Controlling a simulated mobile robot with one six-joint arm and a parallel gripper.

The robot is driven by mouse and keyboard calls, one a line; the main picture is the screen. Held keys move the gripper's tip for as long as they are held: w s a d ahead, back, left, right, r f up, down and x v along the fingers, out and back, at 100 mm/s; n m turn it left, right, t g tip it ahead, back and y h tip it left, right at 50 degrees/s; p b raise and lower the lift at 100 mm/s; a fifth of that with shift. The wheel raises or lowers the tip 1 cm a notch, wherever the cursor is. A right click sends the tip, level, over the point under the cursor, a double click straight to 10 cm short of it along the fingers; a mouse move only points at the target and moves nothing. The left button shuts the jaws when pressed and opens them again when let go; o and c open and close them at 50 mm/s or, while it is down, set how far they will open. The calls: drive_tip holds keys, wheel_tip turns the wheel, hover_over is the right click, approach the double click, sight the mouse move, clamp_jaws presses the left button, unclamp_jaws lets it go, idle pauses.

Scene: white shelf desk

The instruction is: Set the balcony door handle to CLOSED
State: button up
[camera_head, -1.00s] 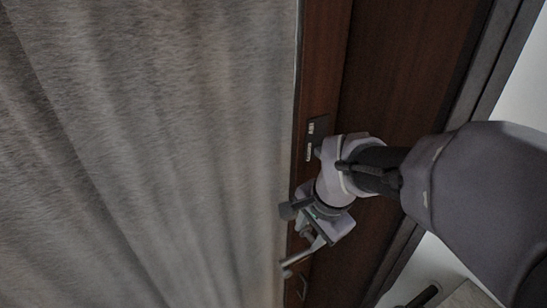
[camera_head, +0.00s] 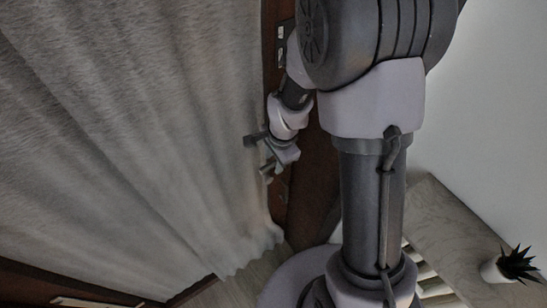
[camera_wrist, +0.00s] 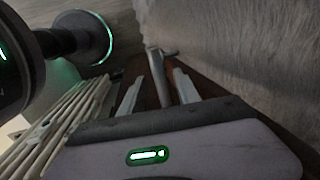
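The balcony door is dark brown wood, and its frame strip (camera_head: 318,190) runs beside the curtain in the head view. The silver door handle (camera_wrist: 156,66) shows in the wrist view as a metal bar, lined up between my two fingers. In the head view only a small bright part of what looks like the handle (camera_head: 267,170) shows below my gripper (camera_head: 262,150). My gripper also shows in the wrist view (camera_wrist: 159,76), with its two fingers apart. I cannot tell whether they touch the handle. The handle's base is partly hidden.
A grey curtain (camera_head: 130,130) hangs close along the left of the door. A dark plate with light labels (camera_head: 281,45) is on the door above my gripper. A wooden cabinet (camera_head: 445,225) with a potted plant (camera_head: 496,271) stands at the lower right. A slatted pale object (camera_wrist: 65,115) shows at left in the wrist view.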

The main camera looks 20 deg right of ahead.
drive_tip(key=shift+f, duration=0.15)
clamp_jaws()
idle(1.4)
